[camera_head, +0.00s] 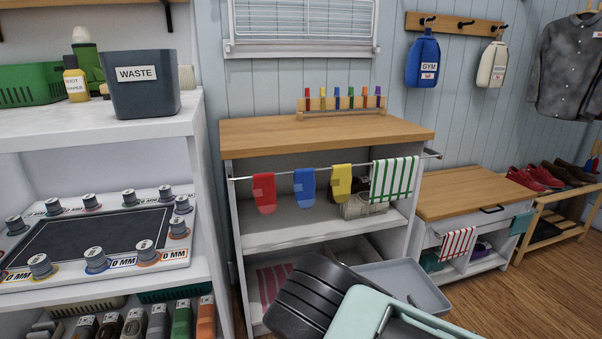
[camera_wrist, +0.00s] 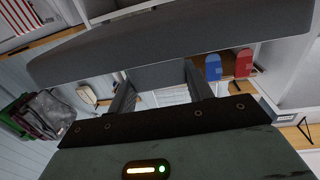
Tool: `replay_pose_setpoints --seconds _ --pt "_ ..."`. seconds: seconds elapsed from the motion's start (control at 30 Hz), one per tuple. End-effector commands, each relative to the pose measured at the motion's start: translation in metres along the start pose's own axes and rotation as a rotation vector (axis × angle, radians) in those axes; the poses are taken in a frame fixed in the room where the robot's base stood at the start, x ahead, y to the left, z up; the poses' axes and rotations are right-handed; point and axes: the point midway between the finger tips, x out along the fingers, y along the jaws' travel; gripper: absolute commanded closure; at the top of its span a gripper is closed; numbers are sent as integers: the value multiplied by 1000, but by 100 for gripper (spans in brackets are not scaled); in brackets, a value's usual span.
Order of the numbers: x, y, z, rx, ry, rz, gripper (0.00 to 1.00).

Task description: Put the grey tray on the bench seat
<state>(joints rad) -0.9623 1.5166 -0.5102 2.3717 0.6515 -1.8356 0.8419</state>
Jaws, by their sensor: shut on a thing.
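The grey tray (camera_head: 415,283) is held in the air at the bottom middle of the head view, in front of the lower shelves and partly hidden by my arm. In the wrist view the tray (camera_wrist: 120,50) is a dark grey slab across the upper part. My gripper (camera_wrist: 158,83) is shut on its edge. In the head view my fingers are mostly hidden. The bench seat (camera_head: 468,190) is a low wooden top on a white unit, right of and beyond the tray. Its top looks bare, with a small black handle at its front edge.
A white shelf unit with a wooden top (camera_head: 300,137) stands left of the bench. Its rail (camera_head: 330,170) carries coloured cloths and juts out. A striped towel (camera_head: 457,244) hangs at the bench front. A shoe rack (camera_head: 560,225) stands right. Floor (camera_head: 540,290) is clear at lower right.

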Motion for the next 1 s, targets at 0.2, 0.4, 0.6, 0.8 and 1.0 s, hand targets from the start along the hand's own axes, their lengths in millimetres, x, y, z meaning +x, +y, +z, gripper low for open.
replay_pose_setpoints --seconds 0.2,0.4,0.6,0.8,1.0 --pt "20 68 10 -2 1 125 76" --pt "27 107 16 -3 0 192 76" --pt "23 109 3 -4 -2 201 76" --pt "15 103 -16 -5 -3 201 76" --pt "4 98 -43 -6 -4 204 76"
